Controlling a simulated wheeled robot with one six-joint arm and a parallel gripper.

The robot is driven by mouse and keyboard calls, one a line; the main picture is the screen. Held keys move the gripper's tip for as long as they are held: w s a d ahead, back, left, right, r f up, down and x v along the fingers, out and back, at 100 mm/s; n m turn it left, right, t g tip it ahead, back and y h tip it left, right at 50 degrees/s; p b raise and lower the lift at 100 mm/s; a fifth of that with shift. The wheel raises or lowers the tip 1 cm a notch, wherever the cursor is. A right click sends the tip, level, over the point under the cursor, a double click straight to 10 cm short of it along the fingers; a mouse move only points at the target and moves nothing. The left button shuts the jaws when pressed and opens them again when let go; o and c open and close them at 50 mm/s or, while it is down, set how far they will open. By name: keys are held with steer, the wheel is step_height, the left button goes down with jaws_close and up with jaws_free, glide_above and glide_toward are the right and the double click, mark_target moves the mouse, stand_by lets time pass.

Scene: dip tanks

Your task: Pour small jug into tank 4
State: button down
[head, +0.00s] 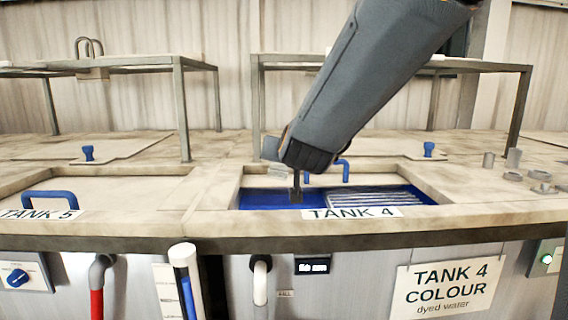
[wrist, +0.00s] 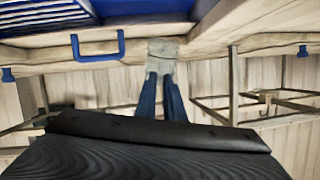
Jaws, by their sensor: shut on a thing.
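Tank 4 (head: 425,207) is the open basin in the middle of the head view, with blue liquid (head: 262,199) and a ribbed rack on its right side. My gripper (head: 296,192) points down over the left part of the basin. In the wrist view my gripper (wrist: 163,75) is shut on a small grey object at its fingertips, taken as the small jug (wrist: 163,48). Its mouth and contents cannot be made out, nor can its tilt.
A blue handle (head: 345,166) stands just behind the basin, close to my gripper, and shows in the wrist view (wrist: 97,46). Covered tank 5 (head: 110,187) is left. Metal frames (head: 183,110) stand behind. Small grey vessels (head: 513,158) sit at the right.

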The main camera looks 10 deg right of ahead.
steer(key=shift+a+f+n+t+h+b, duration=0.15)
steer(key=shift+n+t+h+b, duration=0.35)
steer(key=shift+b, duration=0.75)
steer(key=shift+d+f+n+t+b, duration=0.1)
steer(key=shift+n+t+b, duration=0.2)
steer(key=shift+t+b, duration=0.75)
steer(key=shift+r+b, duration=0.1)
steer(key=shift+b, duration=0.65)
steer(key=shift+r+n+t+b, duration=0.1)
steer(key=shift+n+t+b, duration=0.15)
steer(key=shift+n+b, duration=0.1)
